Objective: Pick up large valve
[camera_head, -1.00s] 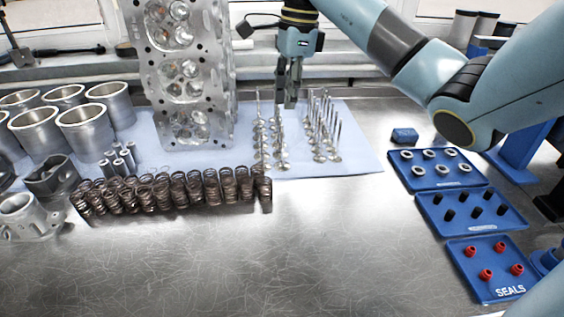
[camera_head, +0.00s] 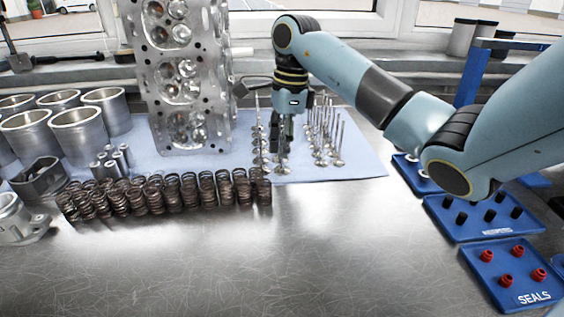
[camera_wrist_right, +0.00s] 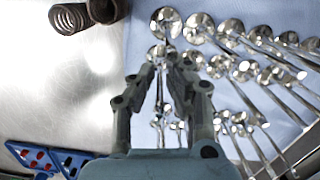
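Several valves stand heads down in rows on the light blue mat (camera_head: 352,165). Some are large valves (camera_head: 322,160) with round polished heads and thin upright stems. My right gripper (camera_head: 283,146) points down among the left rows of valves, its fingertips low near the valve heads. In the right wrist view, its fingertips (camera_wrist_right: 170,60) are close together with a narrow gap. A valve head (camera_wrist_right: 157,52) shows at the tips and a thin stem runs between the fingers. I cannot tell whether the fingers touch it. My left gripper is not in view.
A cylinder head (camera_head: 185,90) stands left of the gripper. Blue trays (camera_head: 510,275) hold small parts at right. The front bench is clear.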

